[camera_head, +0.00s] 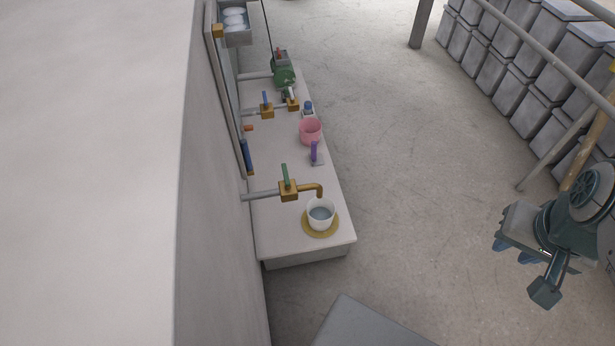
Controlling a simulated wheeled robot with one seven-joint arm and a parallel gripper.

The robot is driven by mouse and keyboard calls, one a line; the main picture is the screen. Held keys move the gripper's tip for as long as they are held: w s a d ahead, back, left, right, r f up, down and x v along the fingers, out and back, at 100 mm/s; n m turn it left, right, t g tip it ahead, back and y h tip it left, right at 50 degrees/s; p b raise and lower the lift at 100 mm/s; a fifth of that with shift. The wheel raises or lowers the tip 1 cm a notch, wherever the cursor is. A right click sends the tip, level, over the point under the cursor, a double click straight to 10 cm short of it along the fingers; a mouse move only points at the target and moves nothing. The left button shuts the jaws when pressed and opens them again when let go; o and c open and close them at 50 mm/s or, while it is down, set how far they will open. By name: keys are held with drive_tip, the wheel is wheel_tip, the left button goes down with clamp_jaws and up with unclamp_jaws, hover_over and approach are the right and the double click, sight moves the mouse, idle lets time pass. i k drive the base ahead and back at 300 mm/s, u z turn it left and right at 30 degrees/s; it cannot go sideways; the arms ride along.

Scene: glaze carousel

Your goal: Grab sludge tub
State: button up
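A white tub (320,214) holding grey-blue liquid stands upright on a round yellow disc at the near end of a low pale bench (288,230). A brass spout (312,188) with a green-handled valve (286,177) ends just above it. A pink tub (311,131) stands farther back on the bench. No label shows which of these is the sludge tub. My gripper (514,251) is at the right, over the floor, well apart from the bench and both tubs. Its fingers are small and partly hidden by the arm, so its opening is unclear.
A purple upright piece (314,152) stands between the tubs. Blue-handled valves (266,105) and a green pump-like machine (283,73) are farther back. A pale wall (215,200) borders the bench's left. Grey bins (510,62) and a rail line the right. The floor between is clear.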

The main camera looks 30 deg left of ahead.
sight(320, 213)
drive_tip(key=u, duration=0.9)
drive_tip(key=i, duration=1)
